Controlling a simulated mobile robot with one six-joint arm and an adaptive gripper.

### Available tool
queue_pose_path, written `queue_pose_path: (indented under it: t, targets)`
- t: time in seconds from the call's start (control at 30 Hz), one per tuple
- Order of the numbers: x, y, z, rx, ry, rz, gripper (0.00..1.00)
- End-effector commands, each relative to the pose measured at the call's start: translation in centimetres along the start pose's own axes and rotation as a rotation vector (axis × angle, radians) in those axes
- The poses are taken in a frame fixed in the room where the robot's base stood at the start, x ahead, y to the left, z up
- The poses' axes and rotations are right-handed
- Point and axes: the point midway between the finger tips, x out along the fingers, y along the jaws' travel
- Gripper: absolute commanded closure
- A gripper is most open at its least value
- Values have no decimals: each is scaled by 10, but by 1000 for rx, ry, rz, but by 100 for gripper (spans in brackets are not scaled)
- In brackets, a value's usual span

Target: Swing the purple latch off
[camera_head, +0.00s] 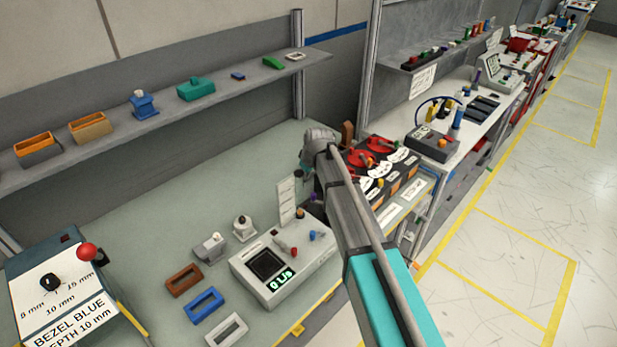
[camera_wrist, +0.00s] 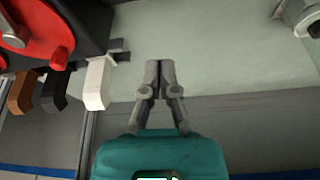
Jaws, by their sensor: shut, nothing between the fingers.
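I cannot make out a purple latch in either view. The dark dashboard module (camera_head: 385,150) with red dials and white gauges stands on the bench, partly hidden behind my arm in the head view. Its edge also shows at the upper left of the wrist view, with a red dial (camera_wrist: 35,35) and brown (camera_wrist: 22,92), black (camera_wrist: 54,92) and white (camera_wrist: 96,85) hooked tabs. My gripper (camera_wrist: 160,66) is shut and empty in the wrist view, to the right of the white tab and apart from it. The fingers are hidden in the head view.
A grey box with a display (camera_head: 285,262) stands on the bench left of my arm, with brown, blue and white frames beside it. A shelf (camera_head: 170,112) with several parts runs above. The bench top (camera_head: 150,200) behind the box is clear.

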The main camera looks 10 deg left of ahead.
Motion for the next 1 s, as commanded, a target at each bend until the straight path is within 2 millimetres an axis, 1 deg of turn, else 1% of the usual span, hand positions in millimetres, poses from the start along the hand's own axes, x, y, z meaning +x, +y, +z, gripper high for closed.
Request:
queue_pose_path:
  t: [0.03,0.67,0.7,0.73,0.8,1.0]
  targets:
    - [8,0,1,0,0,0,100]
    - [58,0,0,0,0,0,100]
    - [58,-1,2,0,0,0,100]
    - [52,-1,9,1,0,0,100]
    - [48,-2,18,0,0,0,100]
    - [43,-1,34,0,0,0,100]
